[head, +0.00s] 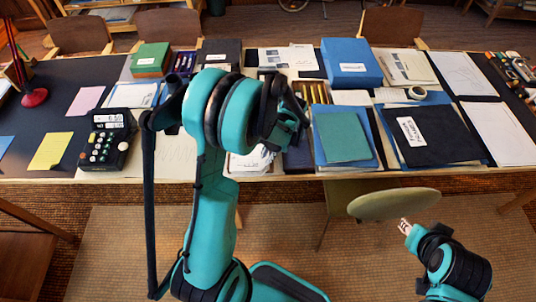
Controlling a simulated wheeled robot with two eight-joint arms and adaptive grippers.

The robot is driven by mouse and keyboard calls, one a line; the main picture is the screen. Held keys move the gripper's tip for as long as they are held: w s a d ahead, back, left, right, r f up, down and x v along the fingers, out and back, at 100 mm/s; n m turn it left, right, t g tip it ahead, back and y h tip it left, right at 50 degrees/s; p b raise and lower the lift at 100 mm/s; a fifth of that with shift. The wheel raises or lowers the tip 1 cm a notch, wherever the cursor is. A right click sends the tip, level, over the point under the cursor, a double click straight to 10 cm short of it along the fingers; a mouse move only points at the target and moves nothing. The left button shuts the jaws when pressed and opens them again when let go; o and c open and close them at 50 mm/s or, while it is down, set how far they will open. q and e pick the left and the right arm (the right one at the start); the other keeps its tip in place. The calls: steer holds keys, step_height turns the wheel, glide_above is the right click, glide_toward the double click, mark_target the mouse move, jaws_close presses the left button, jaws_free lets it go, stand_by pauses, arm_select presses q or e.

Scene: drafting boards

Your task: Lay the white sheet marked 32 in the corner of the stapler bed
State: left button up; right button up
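I cannot make out a sheet marked 32; no such number is readable in the head view. I cannot pick out a stapler bed either. My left arm rises through the middle and covers part of the desk. My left gripper (288,118) is a dark shape at its end over the desk, seen partly behind the arm; its fingers are unclear. White papers (248,162) lie below it at the desk's front edge, partly hidden. My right gripper (404,227) is low at the right, in front of the desk, small and pale; its opening is unclear.
A long desk (52,76) is crowded. A black keypad device (107,139) and yellow sheet (49,151) lie left. A teal folder (341,136), black labelled folder (430,137) and blue box (350,64) lie right. A round green seat (392,204) stands in front.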

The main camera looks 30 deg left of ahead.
arm_select(q)
steer(key=shift+o, duration=0.3)
steer(key=v, duration=1.2)
stand_by(0.3)
